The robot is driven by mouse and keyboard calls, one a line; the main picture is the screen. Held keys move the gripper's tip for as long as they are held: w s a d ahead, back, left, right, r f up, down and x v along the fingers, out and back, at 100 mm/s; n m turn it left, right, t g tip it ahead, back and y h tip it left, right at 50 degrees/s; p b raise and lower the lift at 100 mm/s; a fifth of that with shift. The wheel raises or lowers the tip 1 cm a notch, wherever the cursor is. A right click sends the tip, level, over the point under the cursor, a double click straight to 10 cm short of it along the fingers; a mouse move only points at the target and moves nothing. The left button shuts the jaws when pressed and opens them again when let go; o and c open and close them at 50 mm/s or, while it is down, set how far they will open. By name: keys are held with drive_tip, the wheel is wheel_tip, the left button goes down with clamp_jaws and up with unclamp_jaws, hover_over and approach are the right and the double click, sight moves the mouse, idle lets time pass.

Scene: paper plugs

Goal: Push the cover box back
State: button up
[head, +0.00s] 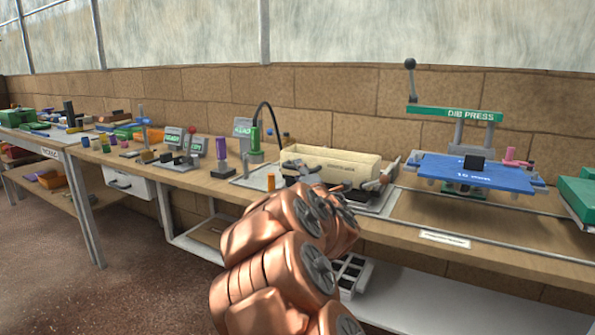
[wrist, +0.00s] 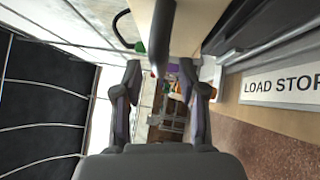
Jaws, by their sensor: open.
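The cover box looks to be the cream open-topped box (head: 335,166) on the bench, in the middle of the head view. It sits on a grey plate among dark metal parts. A cream surface (wrist: 184,32) shows at the top of that view, probably the box. I cannot tell whether the gripper touches it.
A die press (head: 455,115) with a blue plate (head: 478,174) stands right of the box. A green post with a black hose (head: 255,140) stands on its left. A label (wrist: 282,86) reading "LOAD STOP" shows in the wrist view. Bare bench lies before the press.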

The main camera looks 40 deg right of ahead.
drive_tip(key=shift+x, duration=1.4)
clamp_jaws()
